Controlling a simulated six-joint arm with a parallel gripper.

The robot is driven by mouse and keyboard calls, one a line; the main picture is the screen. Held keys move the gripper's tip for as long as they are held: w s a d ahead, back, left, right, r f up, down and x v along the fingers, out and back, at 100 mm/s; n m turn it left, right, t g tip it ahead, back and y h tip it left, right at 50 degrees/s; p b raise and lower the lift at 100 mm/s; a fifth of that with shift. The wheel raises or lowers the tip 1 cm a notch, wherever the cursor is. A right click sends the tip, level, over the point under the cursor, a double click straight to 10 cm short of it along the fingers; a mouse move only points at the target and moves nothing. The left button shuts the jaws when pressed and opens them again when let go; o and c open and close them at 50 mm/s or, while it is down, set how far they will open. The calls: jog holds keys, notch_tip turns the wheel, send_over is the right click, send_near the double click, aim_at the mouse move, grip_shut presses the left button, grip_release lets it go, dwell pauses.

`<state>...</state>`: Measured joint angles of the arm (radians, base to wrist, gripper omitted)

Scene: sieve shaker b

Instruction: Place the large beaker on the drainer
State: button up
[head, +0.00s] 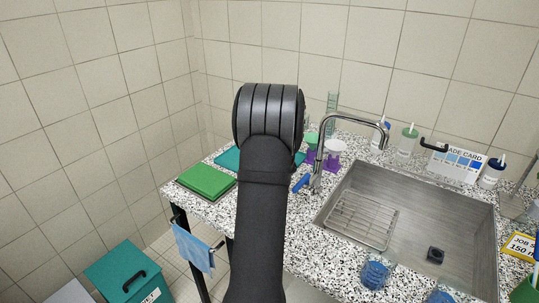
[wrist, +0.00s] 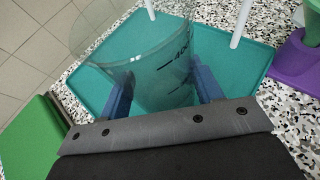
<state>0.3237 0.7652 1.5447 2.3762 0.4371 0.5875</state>
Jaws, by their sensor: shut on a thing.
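The large beaker (wrist: 150,50) is clear glass with dark graduation marks, one reading about 400. It sits between the two blue fingers of my gripper (wrist: 163,90) in the wrist view, and they are shut on it. The beaker is over a teal tray with upright white pegs (wrist: 222,62), which looks like the drainer. I cannot tell whether its base touches the tray. In the head view the teal tray (head: 226,160) shows partly, left of my arm. My arm hides the gripper and beaker there.
A green board (head: 206,181) lies left of the tray. Purple-based items (head: 333,152) stand to its right, near the tap (head: 345,119). The steel sink (head: 455,220) holds a wire rack (head: 362,217). Bottles line the back, and blue-tinted beakers (head: 375,274) stand in front.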

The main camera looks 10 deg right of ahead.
jog(key=o, duration=1.3)
jog(key=shift+f, duration=0.15)
jog(key=shift+s+r, duration=0.2)
jog(key=shift+r, duration=0.05)
jog(key=v, duration=1.1)
jog(key=shift+s+r, duration=0.1)
jog(key=shift+s, duration=0.25)
jog(key=shift+w, duration=0.15)
